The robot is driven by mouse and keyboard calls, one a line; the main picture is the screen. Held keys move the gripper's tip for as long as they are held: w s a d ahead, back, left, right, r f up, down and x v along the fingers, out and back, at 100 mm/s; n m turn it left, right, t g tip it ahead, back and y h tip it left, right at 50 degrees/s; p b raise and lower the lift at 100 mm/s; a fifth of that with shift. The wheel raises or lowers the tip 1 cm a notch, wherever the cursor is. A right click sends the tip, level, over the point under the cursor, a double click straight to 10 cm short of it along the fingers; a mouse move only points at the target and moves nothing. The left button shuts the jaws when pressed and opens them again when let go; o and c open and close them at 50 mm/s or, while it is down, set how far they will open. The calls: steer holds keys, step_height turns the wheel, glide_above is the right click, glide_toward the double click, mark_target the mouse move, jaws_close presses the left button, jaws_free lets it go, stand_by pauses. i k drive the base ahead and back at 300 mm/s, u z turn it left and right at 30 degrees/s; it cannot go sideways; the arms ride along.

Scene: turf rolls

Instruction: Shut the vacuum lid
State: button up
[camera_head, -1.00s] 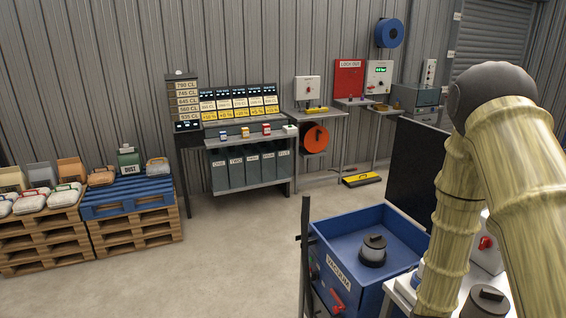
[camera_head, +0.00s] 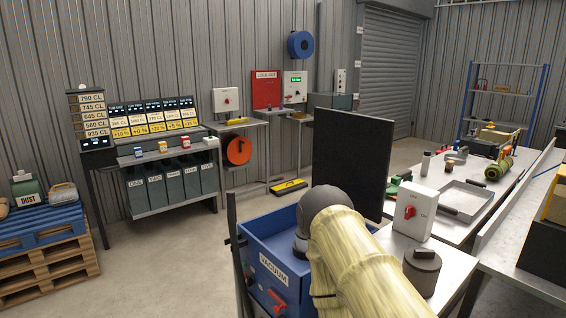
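The vacuum is an open-topped blue box (camera_head: 262,225) with a VACUUM label on its front, in the lower middle of the head view. A red handle (camera_head: 277,302) sits below the label. A large dark panel (camera_head: 350,150) stands upright at the box's right side; it looks like the lid, raised. My arm, in a pale yellow sleeve with a dark rounded joint, crosses in front of the box and hides much of its inside and right side. My gripper is not visible, so its state does not show.
A workbench with a metal tray (camera_head: 465,203) stands further right. Open floor lies left of the box, before the pallet (camera_head: 50,260).

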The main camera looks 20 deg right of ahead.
mark_target(352, 151)
steer(key=u, duration=0.5)
steer(key=i, duration=5.5)
steer(key=z, duration=2.2)
steer(key=i, duration=2.8)
